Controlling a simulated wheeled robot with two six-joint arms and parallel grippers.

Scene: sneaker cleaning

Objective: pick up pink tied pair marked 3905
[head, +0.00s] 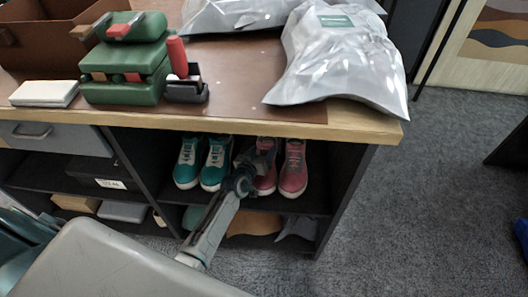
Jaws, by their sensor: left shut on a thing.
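The pink pair of sneakers (293,172) stands upright on the upper shelf of the open cubby under the bench, toward its right side. My left gripper (262,155) reaches into the cubby and is shut on the pink pair at its left shoe, covering part of that shoe. The fingertips are small and partly hard to make out. No 3905 mark is readable. A teal pair (203,163) stands on the same shelf just left of my gripper. My right gripper is not in view.
The wooden bench top (235,115) overhangs the cubby. The cubby's right side panel (345,190) is close to the pink pair. Grey carpet lies open at right.

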